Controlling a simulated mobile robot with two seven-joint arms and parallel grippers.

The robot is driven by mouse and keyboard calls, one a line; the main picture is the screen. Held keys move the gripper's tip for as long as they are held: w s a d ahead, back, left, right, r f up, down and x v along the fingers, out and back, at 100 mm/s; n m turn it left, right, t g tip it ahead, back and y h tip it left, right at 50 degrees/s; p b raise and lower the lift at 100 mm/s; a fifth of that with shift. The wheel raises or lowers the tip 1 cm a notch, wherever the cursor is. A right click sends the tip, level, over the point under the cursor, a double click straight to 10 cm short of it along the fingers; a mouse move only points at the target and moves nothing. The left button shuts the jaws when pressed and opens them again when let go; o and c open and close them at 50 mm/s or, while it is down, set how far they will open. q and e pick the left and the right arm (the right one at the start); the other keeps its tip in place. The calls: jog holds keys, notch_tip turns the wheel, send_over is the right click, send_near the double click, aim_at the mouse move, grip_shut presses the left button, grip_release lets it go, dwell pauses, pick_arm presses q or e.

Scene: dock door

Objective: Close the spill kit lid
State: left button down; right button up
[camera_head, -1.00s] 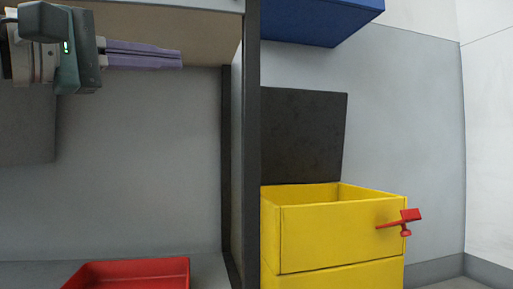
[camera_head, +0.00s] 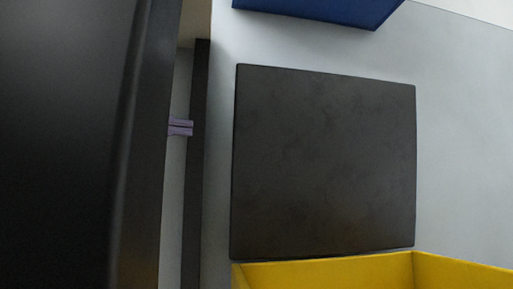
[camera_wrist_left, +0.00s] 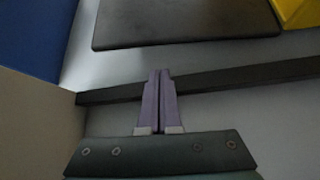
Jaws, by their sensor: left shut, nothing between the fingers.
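The spill kit is a yellow box (camera_head: 340,272) at the bottom of the head view, with its black lid (camera_head: 325,160) standing open and upright behind it. In the left wrist view the lid (camera_wrist_left: 180,20) is at the top and a corner of the yellow box (camera_wrist_left: 300,12) is at the top right. My left gripper (camera_head: 181,128) shows only its purple fingertips, left of the lid, past a dark post. In the left wrist view the fingers (camera_wrist_left: 159,75) are shut and empty, pointing toward the lid and apart from it. My right gripper is not in view.
A large dark panel (camera_head: 60,140) close to the camera fills the left and hides most of my left arm. A dark upright post (camera_head: 196,170) stands between the gripper and the lid. A blue box (camera_head: 325,10) is above the lid.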

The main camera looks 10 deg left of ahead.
pick_arm(q)
jog(key=p+x, duration=0.1)
jog(key=x, duration=0.3)
jog(key=p+x, duration=0.1)
jog(key=x, duration=0.3)
jog(key=shift+d+f, duration=0.1)
jog(key=shift+d, duration=0.4)
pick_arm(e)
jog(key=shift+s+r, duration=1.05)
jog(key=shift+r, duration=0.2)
pick_arm(q)
jog(key=shift+w, duration=0.1)
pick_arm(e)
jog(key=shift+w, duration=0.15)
pick_arm(q)
jog(key=shift+d+p, duration=0.1)
jog(key=shift+p, duration=0.2)
